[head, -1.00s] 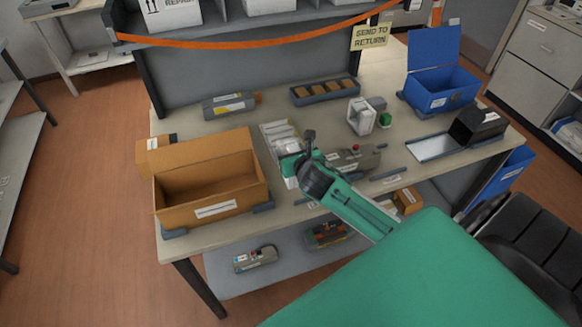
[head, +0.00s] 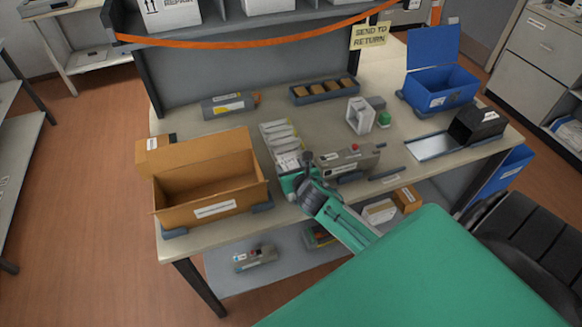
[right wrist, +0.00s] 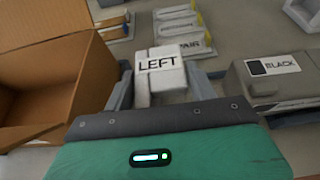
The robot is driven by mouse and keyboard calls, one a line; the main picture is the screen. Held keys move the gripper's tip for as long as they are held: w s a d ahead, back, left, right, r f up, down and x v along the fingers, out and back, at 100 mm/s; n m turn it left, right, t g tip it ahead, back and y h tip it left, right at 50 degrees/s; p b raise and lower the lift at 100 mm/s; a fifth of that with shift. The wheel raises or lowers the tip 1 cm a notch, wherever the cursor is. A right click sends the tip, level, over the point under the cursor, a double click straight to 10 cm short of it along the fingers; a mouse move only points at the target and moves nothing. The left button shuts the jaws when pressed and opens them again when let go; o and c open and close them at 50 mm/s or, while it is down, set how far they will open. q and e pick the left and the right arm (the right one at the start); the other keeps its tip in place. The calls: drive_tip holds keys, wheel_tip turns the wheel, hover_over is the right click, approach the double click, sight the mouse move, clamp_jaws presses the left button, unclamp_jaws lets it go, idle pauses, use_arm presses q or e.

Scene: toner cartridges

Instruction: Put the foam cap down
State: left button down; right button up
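The foam cap (right wrist: 161,72) is a white block marked "LEFT". In the right wrist view it sits between the two dark fingers of my right gripper (right wrist: 161,85), which lie close against its sides. In the head view the cap (head: 287,161) shows just beyond my right gripper (head: 296,176), low over the front of the table between the open cardboard box and the grey toner cartridge. Whether its underside touches the table is hidden. My left gripper is in neither view.
The open cardboard box (head: 212,205) stands to the left. The grey "BLACK" cartridge (head: 347,162) lies close on the right. Several flat white packets (head: 279,135) lie behind the cap.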

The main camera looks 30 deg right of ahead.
drive_tip(key=shift+o, duration=1.3)
drive_tip(key=shift+r, duration=0.2)
drive_tip(key=shift+s, duration=0.35)
drive_tip(key=b+v, duration=0.1)
drive_tip(key=v, duration=1)
drive_tip(key=shift+a+b, duration=0.15)
drive_tip(key=shift+b, duration=0.25)
drive_tip(key=shift+s, duration=0.2)
